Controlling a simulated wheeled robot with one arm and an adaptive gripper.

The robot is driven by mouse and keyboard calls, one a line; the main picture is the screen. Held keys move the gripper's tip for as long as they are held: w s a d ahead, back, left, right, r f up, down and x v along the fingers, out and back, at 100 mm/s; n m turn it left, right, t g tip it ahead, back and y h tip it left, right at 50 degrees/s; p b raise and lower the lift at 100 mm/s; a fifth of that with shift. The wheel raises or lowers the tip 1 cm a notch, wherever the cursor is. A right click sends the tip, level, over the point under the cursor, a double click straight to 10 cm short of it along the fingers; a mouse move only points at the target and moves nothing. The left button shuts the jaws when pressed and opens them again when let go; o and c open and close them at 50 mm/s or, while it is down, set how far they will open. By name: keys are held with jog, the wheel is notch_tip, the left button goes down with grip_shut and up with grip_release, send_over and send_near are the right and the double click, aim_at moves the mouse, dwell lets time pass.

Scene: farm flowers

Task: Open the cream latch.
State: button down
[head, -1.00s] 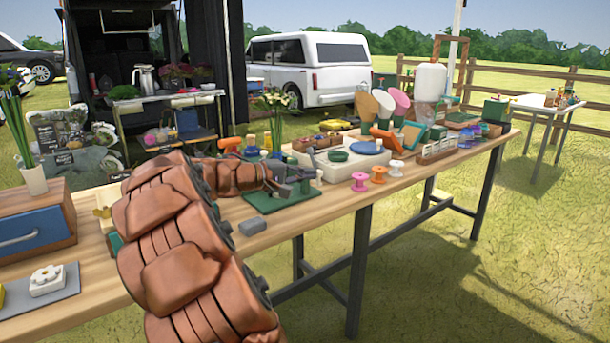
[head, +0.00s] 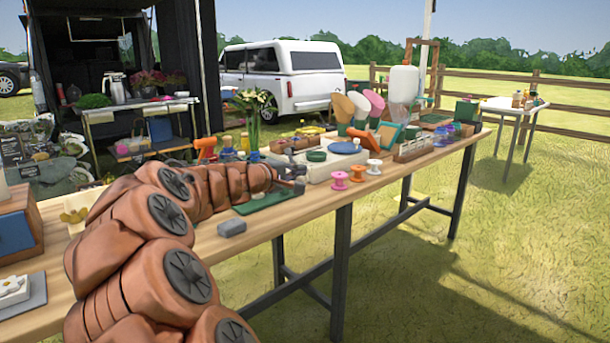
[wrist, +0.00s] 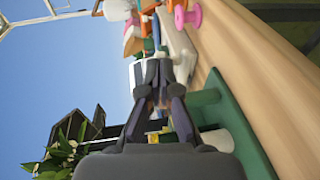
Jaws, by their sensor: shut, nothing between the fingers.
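The green baseplate (head: 270,203) lies on the long wooden table, and my gripper (head: 298,183) is low over its far right part in the head view. In the wrist view my gripper (wrist: 152,82) has its dark fingers brought together, with nothing seen between them. The baseplate (wrist: 240,135) runs along the right of the fingers, with a green post (wrist: 203,98) standing from it. A cream cylindrical part (wrist: 216,141), possibly of the latch, shows beside the gripper's base, partly hidden by it. The rest of the latch is hidden, so I cannot tell its position.
A grey block (head: 232,228) lies on the table in front of the baseplate. Pink, orange and white spools (head: 357,174) stand to the right. An orange-handled tool (head: 205,148) and a flower vase (head: 252,138) stand behind. The table's front edge beside the block is clear.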

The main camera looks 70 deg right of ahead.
dwell(0.4)
jog(key=p+v, duration=0.1)
jog(key=v, duration=1.3)
jog(key=shift+p, duration=0.35)
jog(key=shift+w, duration=0.15)
jog(key=s+a+r+n+y+p, duration=0.1)
jog(key=s+a+y+p, duration=0.3)
jog(key=a+p, duration=0.5)
jog(key=s+a+r+n+t+y+p, duration=0.1)
jog(key=s+a+y+p, duration=0.3)
jog(key=a+p, duration=0.5)
jog(key=s+a+r+n+t+y+p, duration=0.1)
jog(key=s+a+y+p, duration=0.3)
jog(key=a, duration=2)
jog(key=r+y+p, duration=0.1)
jog(key=y+p, duration=0.2)
jog(key=p, duration=0.3)
jog(key=shift+s+a+r, duration=0.3)
jog(key=shift+a+r, duration=0.05)
